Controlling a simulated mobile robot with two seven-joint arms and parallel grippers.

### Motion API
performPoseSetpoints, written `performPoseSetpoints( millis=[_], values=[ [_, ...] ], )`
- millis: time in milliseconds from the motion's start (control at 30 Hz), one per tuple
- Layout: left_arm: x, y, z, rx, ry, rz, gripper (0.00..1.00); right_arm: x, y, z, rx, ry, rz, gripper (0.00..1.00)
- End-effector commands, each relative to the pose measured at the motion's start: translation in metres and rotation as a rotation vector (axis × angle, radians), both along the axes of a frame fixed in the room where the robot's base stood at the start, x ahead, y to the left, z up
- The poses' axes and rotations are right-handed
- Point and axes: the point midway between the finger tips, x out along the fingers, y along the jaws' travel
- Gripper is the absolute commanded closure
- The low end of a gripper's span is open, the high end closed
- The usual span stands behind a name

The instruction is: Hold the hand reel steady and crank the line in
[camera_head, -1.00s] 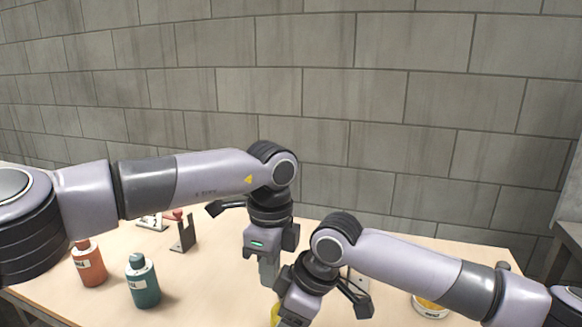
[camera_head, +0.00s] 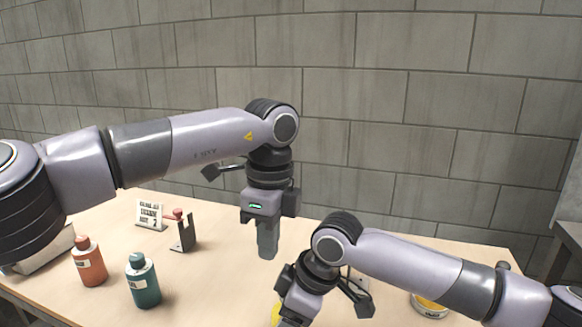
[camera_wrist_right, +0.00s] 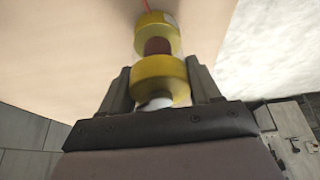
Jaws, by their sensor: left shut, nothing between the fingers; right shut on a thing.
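The hand reel is yellow with a dark red-brown middle (camera_wrist_right: 158,46). In the right wrist view its yellow flange (camera_wrist_right: 160,78) sits between the fingers of my right gripper (camera_wrist_right: 160,88), which is shut on it. A red line (camera_wrist_right: 147,6) runs off its far end, and a pale part shows at the near end. In the head view only a yellow bit of the reel (camera_head: 276,313) shows beside my right wrist. My left gripper (camera_head: 267,256) is shut and empty, pointing down, above and behind the reel. The crank cannot be made out.
An orange bottle (camera_head: 90,265) and a teal bottle (camera_head: 143,283) stand at the left of the wooden table (camera_head: 205,275). Behind them are a dark bracket with a red knob (camera_head: 184,232) and a printed card (camera_head: 149,214). A yellow-filled tin (camera_head: 430,308) stands at right. A block wall is behind.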

Motion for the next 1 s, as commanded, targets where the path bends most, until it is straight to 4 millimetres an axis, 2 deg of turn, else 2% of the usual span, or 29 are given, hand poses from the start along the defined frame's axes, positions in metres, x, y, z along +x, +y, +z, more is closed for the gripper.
performPoseSetpoints(
  millis=[400, 567, 1000],
  values=[
    [-0.033, 0.014, 0.009, 0.002, 0.0, -0.001, 1.0, 0.0, 0.0, 0.001, 0.001, -0.001, 0.0, 0.72],
    [-0.039, 0.016, 0.007, 0.003, 0.0, 0.0, 1.0, 0.0, 0.0, 0.0, 0.001, -0.001, 0.0, 0.72],
    [-0.039, 0.019, -0.043, 0.003, 0.0, 0.001, 1.0, 0.0, 0.0, 0.0, 0.001, -0.001, 0.0, 0.72]
  ],
)
